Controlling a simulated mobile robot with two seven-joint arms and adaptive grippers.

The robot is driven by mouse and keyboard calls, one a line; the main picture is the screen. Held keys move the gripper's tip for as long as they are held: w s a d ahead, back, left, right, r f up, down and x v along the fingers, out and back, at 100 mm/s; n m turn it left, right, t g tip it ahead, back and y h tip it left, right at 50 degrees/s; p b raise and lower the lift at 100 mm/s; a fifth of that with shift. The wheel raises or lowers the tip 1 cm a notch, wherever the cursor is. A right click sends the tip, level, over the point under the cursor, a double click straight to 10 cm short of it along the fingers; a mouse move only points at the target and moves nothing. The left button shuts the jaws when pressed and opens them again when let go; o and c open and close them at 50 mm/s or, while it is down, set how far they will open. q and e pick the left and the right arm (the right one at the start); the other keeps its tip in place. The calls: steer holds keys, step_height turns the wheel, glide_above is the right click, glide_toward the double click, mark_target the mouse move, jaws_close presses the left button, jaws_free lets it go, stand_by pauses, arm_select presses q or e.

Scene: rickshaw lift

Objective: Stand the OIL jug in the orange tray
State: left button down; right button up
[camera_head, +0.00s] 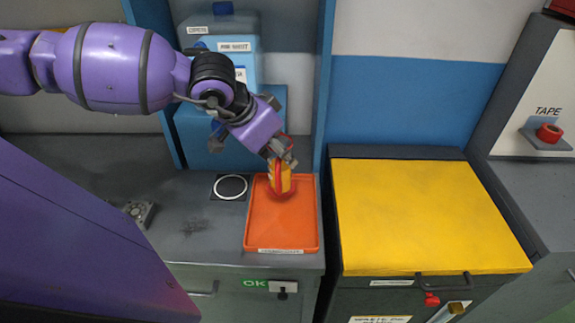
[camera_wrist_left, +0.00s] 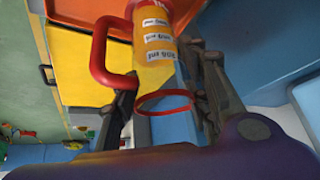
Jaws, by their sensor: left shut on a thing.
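A yellow jug (camera_head: 281,179) with a red handle is over the orange tray (camera_head: 283,226), near its back edge. In the left wrist view the jug (camera_wrist_left: 156,52) shows several white labels too unclear to read, the red handle on its left side and a red ring at the near end. My left gripper (camera_head: 282,156) is shut on the jug; its dark fingers lie on both sides of it in the wrist view. I cannot tell whether the jug touches the tray floor. The rest of the tray is bare. My right gripper is not in view.
A blue dispenser (camera_head: 228,50) stands behind the tray between blue uprights. A white ring mark (camera_head: 230,187) is left of the tray. A yellow-topped cabinet (camera_head: 425,215) is to the right. A small grey block (camera_head: 139,212) lies on the left counter.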

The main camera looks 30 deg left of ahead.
mark_target(283, 162)
arm_select(q)
steer(key=shift+w+a+f, duration=0.2)
steer(key=shift+w+f, duration=0.8)
step_height(283, 162, down, 3)
steer(key=shift+w+r+p, duration=0.1)
steer(key=shift+w+p, duration=0.05)
steer(key=shift+p, duration=0.15)
steer(key=shift+a+f, duration=0.1)
steer(key=shift+f, duration=0.4)
steer(key=c, duration=1)
jaws_free()
steer(key=shift+r, duration=0.4)
steer(key=p+v, duration=0.2)
steer(key=v, duration=0.9)
steer(key=shift+s+r, duration=0.25)
steer(key=shift+s, duration=0.05)
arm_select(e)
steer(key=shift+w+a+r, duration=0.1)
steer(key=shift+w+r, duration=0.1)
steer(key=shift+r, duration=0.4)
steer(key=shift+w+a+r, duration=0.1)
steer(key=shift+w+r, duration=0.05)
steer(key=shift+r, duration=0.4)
arm_select(q)
steer(key=shift+a, duration=0.1)
